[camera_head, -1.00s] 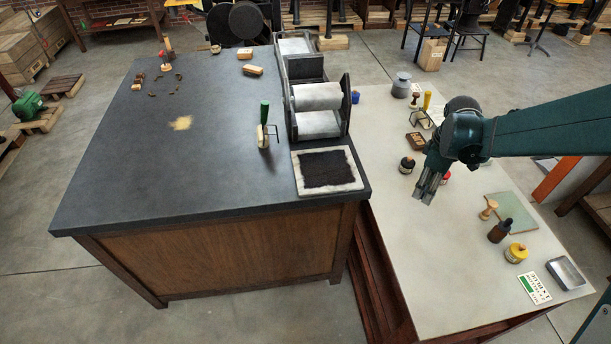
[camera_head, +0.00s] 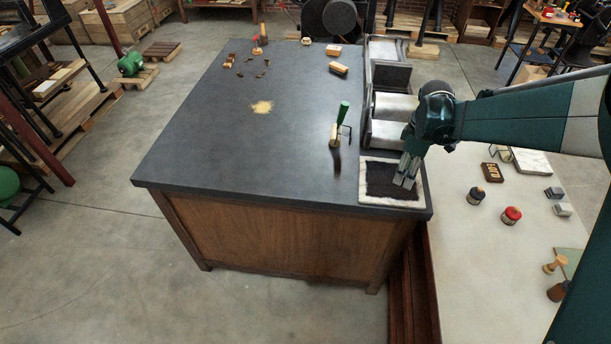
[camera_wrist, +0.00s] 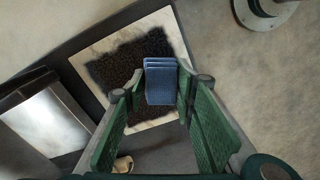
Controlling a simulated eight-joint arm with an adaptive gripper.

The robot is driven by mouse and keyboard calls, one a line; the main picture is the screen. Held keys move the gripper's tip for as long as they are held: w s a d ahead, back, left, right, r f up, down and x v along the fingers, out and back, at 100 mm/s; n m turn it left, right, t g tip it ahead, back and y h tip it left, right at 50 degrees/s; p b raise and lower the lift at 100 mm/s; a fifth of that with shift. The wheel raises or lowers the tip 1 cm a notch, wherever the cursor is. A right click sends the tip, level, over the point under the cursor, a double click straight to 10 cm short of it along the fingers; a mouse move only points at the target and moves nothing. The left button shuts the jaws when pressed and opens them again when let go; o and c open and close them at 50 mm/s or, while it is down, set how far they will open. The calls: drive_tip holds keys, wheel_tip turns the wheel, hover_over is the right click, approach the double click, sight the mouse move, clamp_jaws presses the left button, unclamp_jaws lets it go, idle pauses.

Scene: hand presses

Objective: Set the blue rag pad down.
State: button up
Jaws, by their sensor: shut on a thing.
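The blue rag pad (camera_wrist: 160,84) is a small folded block between the fingers of my gripper (camera_wrist: 157,98) in the wrist view. My gripper is shut on it. In the head view my gripper (camera_head: 405,181) is in front of the dark inked slab with a pale border (camera_head: 377,200), at the near right corner of the dark table. The pad itself cannot be made out in the head view. In the wrist view the pad overlaps the dark patch of the slab (camera_wrist: 95,62); I cannot tell its height above it.
The press with pale rollers (camera_head: 392,105) stands just behind the slab. Black-capped (camera_head: 476,195) and red-capped (camera_head: 511,215) jars stand on the pale table. The dark table's front left is clear.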

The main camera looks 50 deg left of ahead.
drive_tip(key=s+a+r+n+p, duration=0.1)
drive_tip(key=s+a, duration=0.4)
drive_tip(key=a, duration=0.2)
drive_tip(key=s+a+r+n, duration=0.1)
drive_tip(key=s+a, duration=0.3)
drive_tip(key=a, duration=0.3)
drive_tip(key=n+p, duration=0.1)
drive_tip(key=n, duration=0.2)
hover_over(304, 176)
drive_tip(key=shift+r, duration=0.35)
drive_tip(key=shift+f, duration=3.15)
drive_tip(key=shift+f, duration=1.85)
drive_tip(key=shift+f, duration=0.15)
drive_tip(key=o, duration=0.9)
drive_tip(key=shift+c, duration=0.2)
